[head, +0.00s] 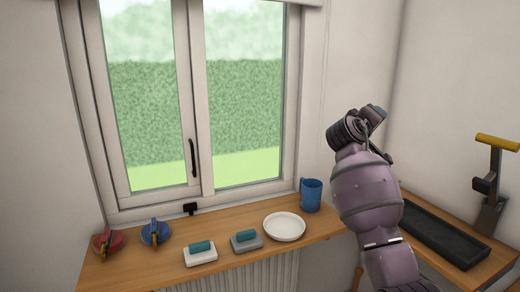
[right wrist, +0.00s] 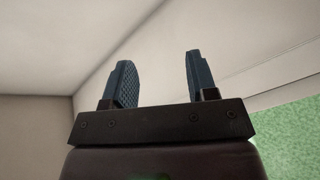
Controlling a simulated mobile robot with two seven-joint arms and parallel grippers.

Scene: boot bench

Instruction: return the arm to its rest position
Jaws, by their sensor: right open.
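My right arm comes up from the bottom right in the head view, in front of the bench. Its right gripper (head: 371,114) is raised well above the bench, near the wall right of the window. In the right wrist view the right gripper (right wrist: 158,82) has its two dark blue fingers apart with nothing between them. That view shows only bare wall or ceiling and a bit of window behind the fingers. My left gripper is in neither view.
Right are a black tray (head: 440,236) and a yellow-handled stand (head: 489,190).

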